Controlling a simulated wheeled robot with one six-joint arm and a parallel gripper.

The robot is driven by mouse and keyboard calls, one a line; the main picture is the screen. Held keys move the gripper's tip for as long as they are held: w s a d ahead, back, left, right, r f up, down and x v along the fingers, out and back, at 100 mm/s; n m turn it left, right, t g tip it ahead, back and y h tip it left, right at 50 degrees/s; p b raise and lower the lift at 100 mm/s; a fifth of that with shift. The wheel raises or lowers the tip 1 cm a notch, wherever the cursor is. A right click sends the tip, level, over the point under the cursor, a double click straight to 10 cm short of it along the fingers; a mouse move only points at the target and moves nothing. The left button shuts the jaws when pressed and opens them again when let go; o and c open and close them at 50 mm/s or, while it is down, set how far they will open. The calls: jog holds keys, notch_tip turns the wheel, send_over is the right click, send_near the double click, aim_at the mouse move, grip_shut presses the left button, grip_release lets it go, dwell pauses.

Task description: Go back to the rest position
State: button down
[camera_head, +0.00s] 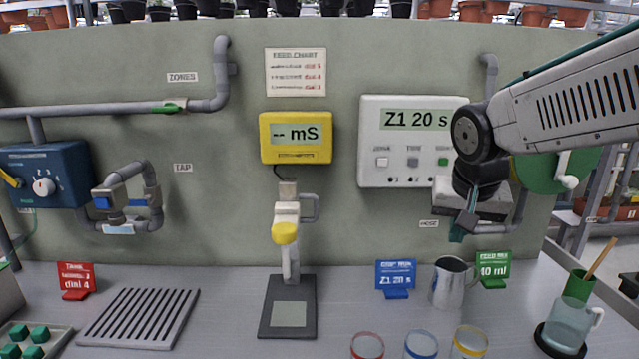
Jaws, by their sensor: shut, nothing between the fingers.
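My gripper (463,228) hangs from my arm at the right, in front of the wall below the white controller box (412,112) that reads "Z1 20 s". Its fingers point down and are shut with nothing held. It is just above and in front of a metal jug (453,284) on the bench, apart from it as far as I can tell. My arm covers the box's right edge and part of the pipe behind it.
Red (76,281), blue (396,278) and green (494,269) cards stand on the bench. Colour-rimmed cups (420,344) are at the front, with a glass jug (567,325) at right. A yellow meter (296,137) hangs mid-wall. Bench room is free left of the cups.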

jog(key=s+f+n+g, duration=0.1)
jog(key=s+f, duration=0.1)
jog(key=s, duration=1)
jog(key=s+d+f+n+g+y, duration=0.1)
jog(key=s+f+n+g, duration=0.1)
jog(key=s, duration=0.9)
jog(key=shift+s+d, duration=0.15)
jog(key=shift+s, duration=0.25)
